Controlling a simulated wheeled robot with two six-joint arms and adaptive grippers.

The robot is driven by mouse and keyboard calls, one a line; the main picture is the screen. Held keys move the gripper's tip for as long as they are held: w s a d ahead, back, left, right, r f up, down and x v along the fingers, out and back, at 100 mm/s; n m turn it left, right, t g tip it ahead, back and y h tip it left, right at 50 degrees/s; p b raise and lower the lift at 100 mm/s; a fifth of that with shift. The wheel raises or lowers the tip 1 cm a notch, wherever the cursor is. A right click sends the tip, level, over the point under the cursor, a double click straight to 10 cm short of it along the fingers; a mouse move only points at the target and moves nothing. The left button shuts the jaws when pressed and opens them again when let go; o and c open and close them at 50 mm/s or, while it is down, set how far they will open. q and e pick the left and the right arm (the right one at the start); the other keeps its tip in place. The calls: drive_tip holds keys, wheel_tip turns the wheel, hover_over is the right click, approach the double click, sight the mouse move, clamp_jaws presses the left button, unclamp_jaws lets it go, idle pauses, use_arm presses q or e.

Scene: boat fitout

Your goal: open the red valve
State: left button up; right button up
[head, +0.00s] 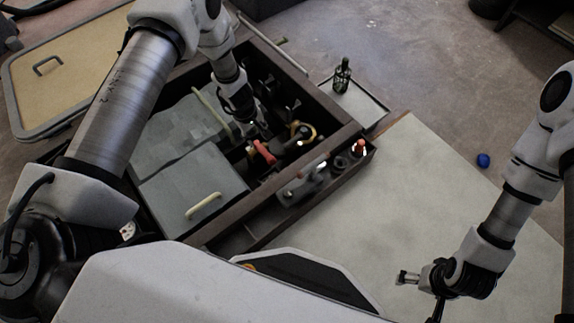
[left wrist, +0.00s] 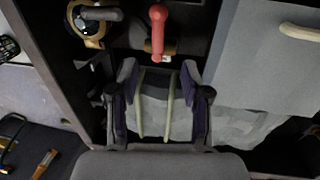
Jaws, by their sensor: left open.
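The red valve handle (head: 263,151) sits on a brass fitting inside the dark wooden compartment. In the left wrist view the red lever (left wrist: 158,30) points away from my gripper, with its brass body (left wrist: 160,47) at the near end. My left gripper (left wrist: 160,82) is open and empty, its two fingers apart just short of the valve and not visibly touching it. In the head view my left gripper (head: 250,128) reaches down into the compartment beside the valve. My right gripper (head: 420,292) has its fingers spread, empty, over the pale panel.
Grey hatch lids (head: 190,187) with cream handles lie left of the valve. A brass ring fitting (head: 302,132) is close on its right. A narrow tray (head: 286,205) holds small items and a red-topped bottle (head: 358,148). A dark bottle (head: 342,76) stands behind. The pale panel (head: 440,190) is mostly clear.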

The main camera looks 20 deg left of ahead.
use_arm(q)
drive_tip(key=b, duration=0.6)
hover_over(266, 153)
drive_tip(key=s+a, duration=0.1)
drive_tip(key=s, duration=0.1)
wheel_tip(266, 153, down, 10)
drive_tip(key=f+b, duration=0.1)
drive_tip(key=f, duration=0.1)
drive_tip(key=w+f+b, duration=0.1)
drive_tip(key=f, duration=0.1)
drive_tip(key=f+b, duration=0.1)
drive_tip(key=f, duration=0.2)
drive_tip(key=shift+w+d, duration=0.35)
drive_tip(key=shift+d, duration=0.05)
use_arm(e)
wheel_tip(266, 153, down, 13)
drive_tip(key=shift+d, duration=0.15)
use_arm(q)
clamp_jaws()
